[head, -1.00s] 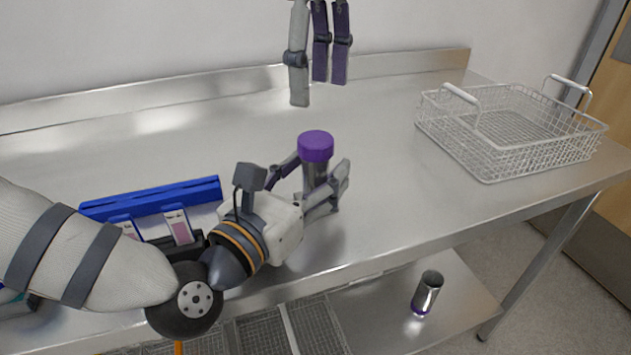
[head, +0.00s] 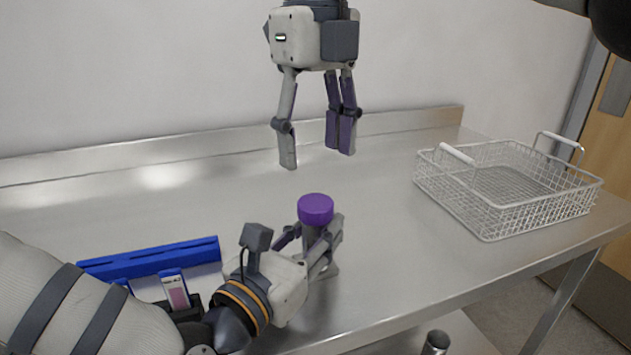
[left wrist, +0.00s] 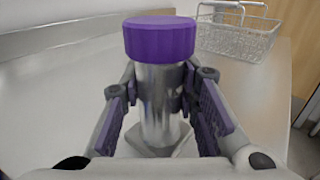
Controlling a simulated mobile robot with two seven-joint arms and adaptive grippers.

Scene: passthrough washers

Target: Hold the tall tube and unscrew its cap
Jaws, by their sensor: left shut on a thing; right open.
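The tall tube (left wrist: 157,100) is a shiny metal cylinder held upright in my left gripper (left wrist: 160,105), with a finger on each side of it. Its wide purple cap (head: 315,209) sits on top and also shows in the left wrist view (left wrist: 160,39). The tube's lower part is partly hidden by the fingers, so I cannot tell whether it touches the table. My right gripper (head: 315,157) points down, open and empty, above the cap and apart from it.
A white wire basket (head: 470,212) with two handles stands at the right of the steel table (head: 390,270). A blue rack (head: 150,260) and a pink-labelled slide-like piece (head: 176,290) lie at the left. Another metal cylinder (head: 436,343) stands on the lower shelf. The table's middle is clear.

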